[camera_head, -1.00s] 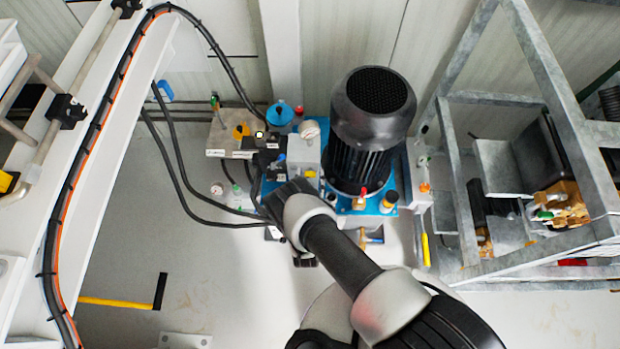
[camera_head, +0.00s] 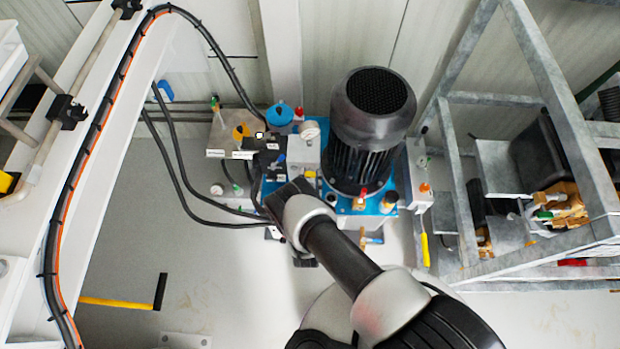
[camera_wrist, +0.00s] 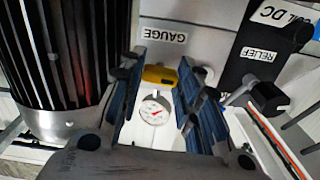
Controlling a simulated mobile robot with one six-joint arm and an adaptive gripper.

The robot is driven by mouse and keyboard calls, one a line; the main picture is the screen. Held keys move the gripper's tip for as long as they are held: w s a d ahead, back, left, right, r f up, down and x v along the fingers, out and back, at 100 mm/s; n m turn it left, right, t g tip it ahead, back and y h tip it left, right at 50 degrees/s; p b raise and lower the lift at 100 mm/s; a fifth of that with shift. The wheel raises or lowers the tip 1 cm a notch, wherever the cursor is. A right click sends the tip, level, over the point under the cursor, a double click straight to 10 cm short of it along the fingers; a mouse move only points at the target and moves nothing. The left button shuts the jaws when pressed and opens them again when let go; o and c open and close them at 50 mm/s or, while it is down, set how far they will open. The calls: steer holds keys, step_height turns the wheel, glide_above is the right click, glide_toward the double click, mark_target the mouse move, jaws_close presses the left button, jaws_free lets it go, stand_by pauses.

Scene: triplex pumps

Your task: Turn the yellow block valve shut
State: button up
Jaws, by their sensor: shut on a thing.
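The yellow block valve handle (camera_wrist: 160,76) shows in the wrist view, a short yellow bar above a round pressure gauge (camera_wrist: 154,108). My gripper (camera_wrist: 161,70) has its two blue-padded fingers on either side of the handle and is shut on it. The bar lies crosswise between the fingertips. The valve body under it is mostly hidden. In the head view my wrist (camera_head: 290,200) reaches down over the pump unit beside the motor, and my fingers are hidden there.
The black finned motor (camera_head: 372,125) stands close by and also fills the left of the wrist view (camera_wrist: 50,50). Labels read GAUGE (camera_wrist: 163,35) and RELIEF (camera_wrist: 258,54). A dark knob (camera_wrist: 268,97) is right of my fingers. A metal frame (camera_head: 550,60) stands right; black hoses (camera_head: 180,175) run left.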

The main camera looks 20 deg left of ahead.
steer(key=m, duration=0.4)
steer(key=shift+p, duration=0.4)
steer(key=m+p, duration=0.1)
steer(key=m, duration=0.3)
steer(key=shift+m, duration=0.3)
steer(key=m, duration=0.4)
steer(key=shift+p, duration=0.4)
steer(key=shift+m, duration=2.1)
steer(key=o, duration=1.1)
steer(key=shift+c, duration=0.2)
